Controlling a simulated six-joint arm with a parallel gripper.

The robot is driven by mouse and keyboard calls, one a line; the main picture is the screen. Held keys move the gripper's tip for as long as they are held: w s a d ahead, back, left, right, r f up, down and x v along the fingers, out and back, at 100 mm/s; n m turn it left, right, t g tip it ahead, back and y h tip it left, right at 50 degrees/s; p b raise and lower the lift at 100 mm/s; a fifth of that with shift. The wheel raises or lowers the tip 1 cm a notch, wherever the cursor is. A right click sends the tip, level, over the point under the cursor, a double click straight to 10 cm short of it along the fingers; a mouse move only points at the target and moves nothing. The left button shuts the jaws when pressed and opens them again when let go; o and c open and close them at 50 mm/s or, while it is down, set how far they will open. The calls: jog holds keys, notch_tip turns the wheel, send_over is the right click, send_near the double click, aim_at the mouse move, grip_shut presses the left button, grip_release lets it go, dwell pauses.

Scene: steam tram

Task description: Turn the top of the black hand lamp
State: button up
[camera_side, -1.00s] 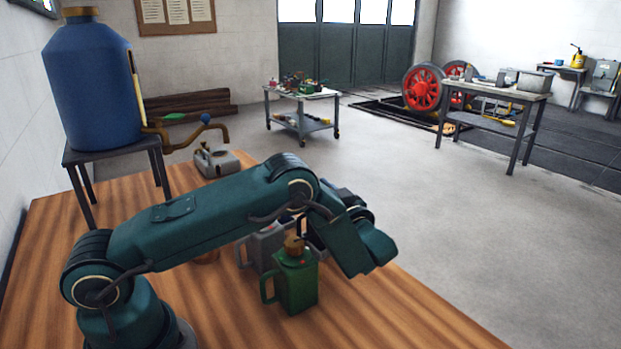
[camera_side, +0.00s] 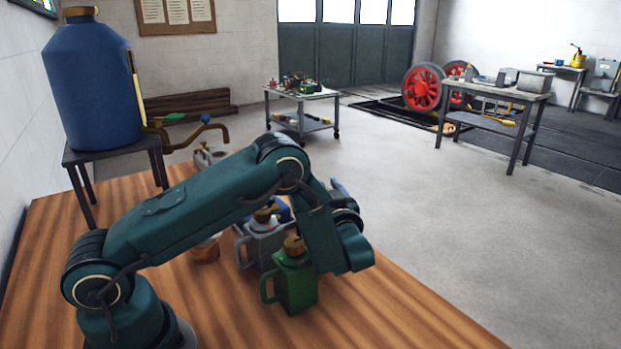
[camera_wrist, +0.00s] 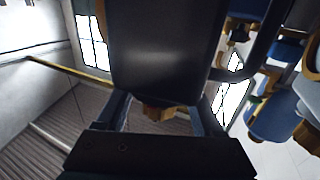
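The black hand lamp (camera_wrist: 165,50) fills the upper middle of the wrist view, with its handle (camera_wrist: 262,55) on the right. Its brass-coloured top (camera_wrist: 158,112) points down in that picture and shows between the fingers. My gripper (camera_wrist: 160,118) has its two blue fingers spread, with a gap visible on each side of the top. I cannot tell how far the fingertips reach along it.
A green lamp (camera_side: 297,285) and a grey lamp (camera_side: 260,248) stand on the wooden bench (camera_side: 400,315), close in front of my arm. A blue tank (camera_side: 92,90) stands on a stool at the left. The bench's front right is clear.

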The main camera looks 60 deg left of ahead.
jog(key=shift+v, duration=2.55)
